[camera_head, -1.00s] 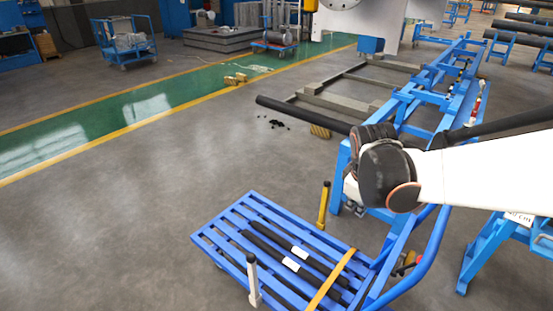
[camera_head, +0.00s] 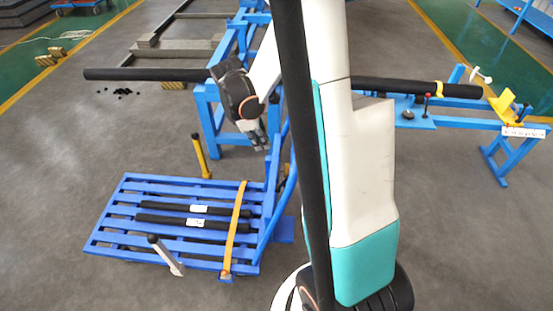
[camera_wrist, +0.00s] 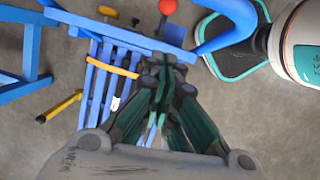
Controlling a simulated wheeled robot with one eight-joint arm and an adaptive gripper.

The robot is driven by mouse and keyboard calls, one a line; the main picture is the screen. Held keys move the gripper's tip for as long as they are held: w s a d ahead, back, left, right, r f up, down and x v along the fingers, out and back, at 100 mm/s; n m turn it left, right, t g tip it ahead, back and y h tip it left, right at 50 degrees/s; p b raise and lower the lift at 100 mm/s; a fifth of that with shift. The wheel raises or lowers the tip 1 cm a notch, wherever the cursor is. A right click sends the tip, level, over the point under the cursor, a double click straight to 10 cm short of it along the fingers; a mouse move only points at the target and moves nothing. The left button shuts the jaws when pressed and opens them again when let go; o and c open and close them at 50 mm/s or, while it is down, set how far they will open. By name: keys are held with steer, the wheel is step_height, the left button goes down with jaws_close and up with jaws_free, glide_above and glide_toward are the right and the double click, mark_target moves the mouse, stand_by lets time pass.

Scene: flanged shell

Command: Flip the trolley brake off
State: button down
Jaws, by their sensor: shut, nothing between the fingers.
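The trolley (camera_head: 130,190) is a low blue slatted cart at the lower left in the head view, with a blue push handle at its right end. In the wrist view its slatted deck (camera_wrist: 97,85) lies beneath my gripper. A red ball knob (camera_wrist: 168,7) shows at the top of the wrist view, beyond my fingertips and apart from them; I cannot tell for certain that it is the brake. My gripper (camera_head: 262,144) hangs near the trolley's handle end, shut and empty. Its fingers (camera_wrist: 165,68) point towards the trolley's end in the wrist view.
Dark bars (camera_head: 195,220) and an orange strap (camera_head: 236,225) lie on the trolley. A grey lever (camera_head: 168,258) stands at its front edge and a yellow post (camera_head: 201,155) behind it. A blue stand with a long black pipe (camera_head: 140,74) is behind.

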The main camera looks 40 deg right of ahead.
steer(key=s+d+b+x, duration=0.2)
steer(key=b+x, duration=0.2)
steer(key=x, duration=0.8)
steer(key=shift+r, duration=0.1)
